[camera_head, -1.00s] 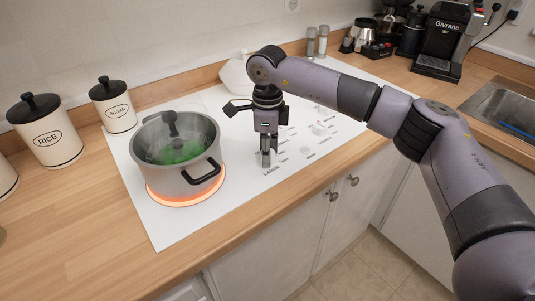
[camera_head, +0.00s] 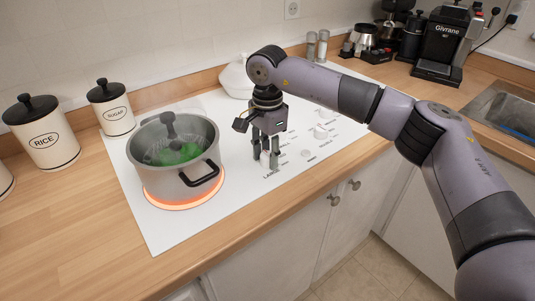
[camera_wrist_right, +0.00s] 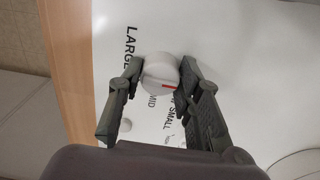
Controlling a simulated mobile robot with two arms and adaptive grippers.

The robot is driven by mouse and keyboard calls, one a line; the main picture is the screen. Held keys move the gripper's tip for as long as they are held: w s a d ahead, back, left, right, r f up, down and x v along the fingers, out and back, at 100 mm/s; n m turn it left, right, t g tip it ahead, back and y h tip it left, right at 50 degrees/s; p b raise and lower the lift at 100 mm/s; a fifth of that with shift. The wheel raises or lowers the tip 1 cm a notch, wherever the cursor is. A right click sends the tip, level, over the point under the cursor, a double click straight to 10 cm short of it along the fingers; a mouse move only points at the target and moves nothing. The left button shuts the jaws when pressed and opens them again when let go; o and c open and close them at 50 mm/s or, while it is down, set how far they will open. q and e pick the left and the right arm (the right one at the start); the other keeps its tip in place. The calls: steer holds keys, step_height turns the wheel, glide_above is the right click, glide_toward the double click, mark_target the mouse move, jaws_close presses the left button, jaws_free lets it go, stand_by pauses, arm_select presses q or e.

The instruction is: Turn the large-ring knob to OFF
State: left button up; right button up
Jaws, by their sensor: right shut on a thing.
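The large-ring knob (camera_wrist_right: 160,74) is a round white knob with a red mark, beside printed labels including LARGE and SMALL. My right gripper (camera_wrist_right: 158,76) has a finger on each side of it and is shut on it. In the head view my right gripper (camera_head: 266,160) points down at the knob panel, its fingers around the knob. The large ring (camera_head: 185,200) glows orange under a grey pot (camera_head: 150,165) with a glass lid and something green inside. My left gripper is not in view.
Other white knobs, one of them here (camera_head: 320,133), stand on the white cooktop (camera_head: 150,232) to the right. RICE (camera_head: 43,140) and SUGAR (camera_head: 115,115) canisters stand at left. A coffee machine (camera_head: 440,50) stands at back right. The front left counter is clear.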

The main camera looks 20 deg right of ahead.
mark_target(268, 153)
steer(key=shift+r, duration=0.1)
stand_by(0.5)
steer(key=o, duration=1.1)
steer(key=shift+o, duration=0.2)
step_height(268, 153, up, 12)
steer(key=shift+f, duration=0.2)
